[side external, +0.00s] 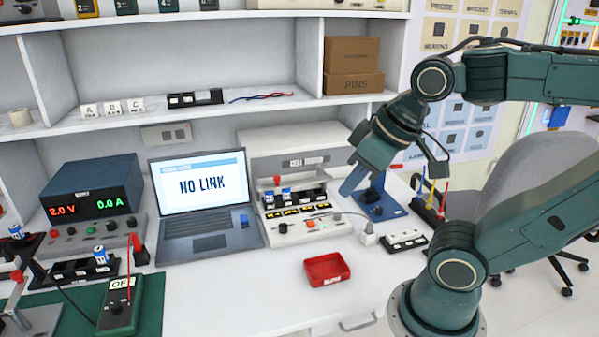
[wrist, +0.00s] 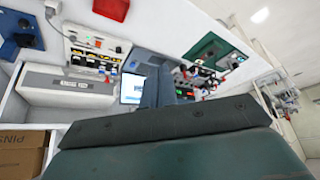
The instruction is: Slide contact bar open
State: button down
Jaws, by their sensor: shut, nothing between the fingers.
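The white chassis rig (side external: 290,237) stands right of the laptop in the side view, with a row of bays, a yellow-marked strip and a red-topped lever (side external: 277,181). A small orange piece (side external: 310,224) sits on its front panel. I cannot tell for certain which part is the contact bar. My gripper (side external: 352,184) is shut and empty, in the air at the rig's right, apart from it. In the wrist view the rig (wrist: 95,50) shows at the upper left, and my gripper's dark body fills the bottom.
A laptop (side external: 200,200) reading NO LINK stands left of the rig. A red tray (side external: 327,269) lies in front. A blue fixture (side external: 380,204) and a white switch block (side external: 404,240) stand to the right. The front bench around the tray is clear.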

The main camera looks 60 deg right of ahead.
jog(key=w+d+f+m+t, duration=0.1)
jog(key=w+d+f+m, duration=0.2)
jog(key=w+d+m, duration=0.4)
jog(key=w+d+f+m+t, duration=0.1)
jog(key=w+d+f+m, duration=0.2)
jog(key=w, duration=0.7)
jog(key=w+d+f+m+h, duration=0.1)
jog(key=w+d+f+m, duration=0.1)
jog(key=d+f+m, duration=0.3)
jog(key=w+d+f+m+t+h, duration=0.1)
jog(key=d+f+m, duration=0.4)
jog(key=d, duration=0.8)
jog(key=shift+w+d+f+m+h, duration=0.35)
jog(key=shift+w+f+m+h, duration=0.1)
jog(key=shift+m, duration=0.15)
jog(key=shift+w, duration=0.15)
send_near(279, 183)
notch_tip(279, 183, down, 4)
jog(key=w, duration=0.2)
jog(key=shift+w+d+r, duration=0.2)
jog(key=shift+w+d, duration=0.35)
jog(key=shift+w, duration=0.2)
